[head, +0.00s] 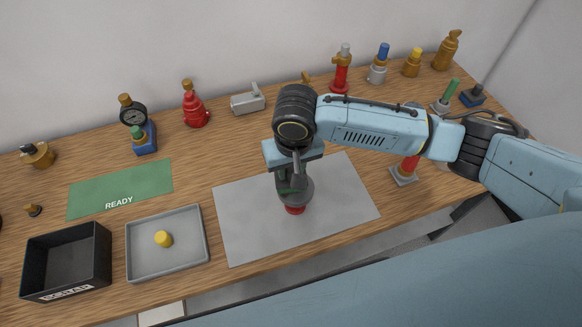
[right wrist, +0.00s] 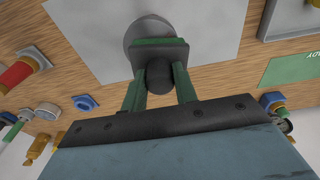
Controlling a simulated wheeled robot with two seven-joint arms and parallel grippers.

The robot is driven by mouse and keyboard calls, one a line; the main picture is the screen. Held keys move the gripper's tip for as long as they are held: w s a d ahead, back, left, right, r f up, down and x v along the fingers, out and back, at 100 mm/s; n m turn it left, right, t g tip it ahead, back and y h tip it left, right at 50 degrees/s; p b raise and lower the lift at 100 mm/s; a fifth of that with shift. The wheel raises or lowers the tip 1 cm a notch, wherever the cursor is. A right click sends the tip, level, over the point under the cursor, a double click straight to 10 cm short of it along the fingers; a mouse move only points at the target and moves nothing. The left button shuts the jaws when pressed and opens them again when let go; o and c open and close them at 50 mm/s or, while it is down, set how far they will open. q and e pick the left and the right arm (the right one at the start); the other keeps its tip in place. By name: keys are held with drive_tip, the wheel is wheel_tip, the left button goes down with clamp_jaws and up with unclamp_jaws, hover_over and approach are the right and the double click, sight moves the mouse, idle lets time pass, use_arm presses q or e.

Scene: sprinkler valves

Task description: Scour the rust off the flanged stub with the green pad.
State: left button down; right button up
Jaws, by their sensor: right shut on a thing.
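My right gripper (head: 290,180) is over the grey mat, pointing down. In the right wrist view, its two green fingers (right wrist: 160,88) are shut on the dark round knob (right wrist: 159,76) of the green pad (right wrist: 160,50). The pad lies over or against a round grey flange (right wrist: 146,24), which I take to be the flanged stub; whether they touch is hard to tell. My left gripper is not in view.
The grey mat (head: 345,205) lies mid-table. To its left are a grey tray (head: 205,246) with a yellow piece (head: 163,239), a black bin (head: 108,262) and a green READY mat (head: 90,197). Several valves and fittings line the back. A red-bodied fitting (head: 404,178) stands below my right arm.

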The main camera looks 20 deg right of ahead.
drive_tip(key=shift+f, duration=0.95)
idle(0.6)
drive_tip(key=shift+a+r+p, duration=0.15)
drive_tip(key=shift+a+p, duration=0.35)
drive_tip(key=shift+a, duration=0.45)
drive_tip(key=shift+s+a+p, duration=0.1)
drive_tip(key=shift+a+p, duration=0.5)
drive_tip(key=shift+a, duration=0.5)
drive_tip(key=shift+d+p, duration=1.35)
drive_tip(key=shift+p, duration=0.1)
drive_tip(key=shift+d+f+p, duration=0.2)
drive_tip(key=shift+d+p, duration=0.2)
drive_tip(key=shift+d, duration=0.35)
